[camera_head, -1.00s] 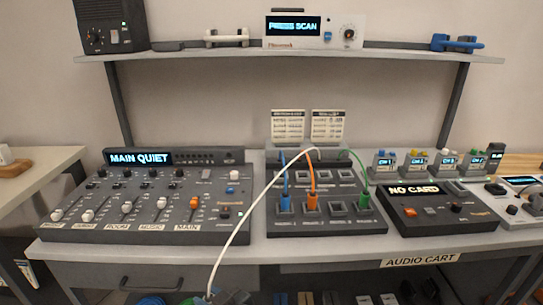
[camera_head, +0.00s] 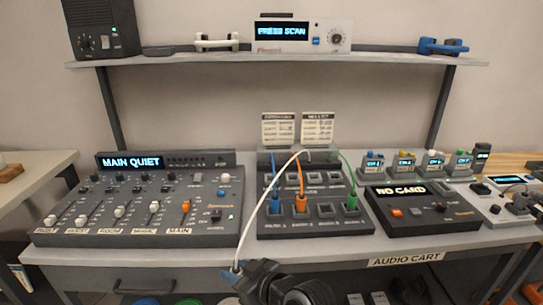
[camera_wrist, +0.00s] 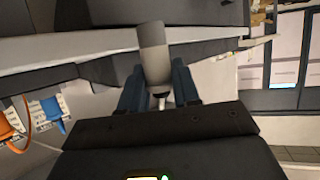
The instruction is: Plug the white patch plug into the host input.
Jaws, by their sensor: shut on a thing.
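The white patch plug (camera_wrist: 153,52) is pale grey-white in the wrist view, held between the blue fingers of my gripper (camera_wrist: 158,84). In the head view my gripper (camera_head: 243,270) is at the cart's front edge, below and in front of the patch bay (camera_head: 313,228). The white cable (camera_head: 262,190) arches from the back of the bay down to my gripper. The bay's front row holds a blue plug (camera_head: 275,206), an orange plug (camera_head: 301,204) and a green plug (camera_head: 351,202), with an empty socket (camera_head: 326,210) between orange and green. Labels are too small to identify the host input.
A mixer (camera_head: 140,205) reading MAIN QUIET stands left of the bay. A black NO CARD unit (camera_head: 420,207) stands right of it. The cart's front edge (camera_head: 330,253) lies beside my gripper. A shelf (camera_head: 280,60) with a scanner (camera_head: 300,35) hangs above.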

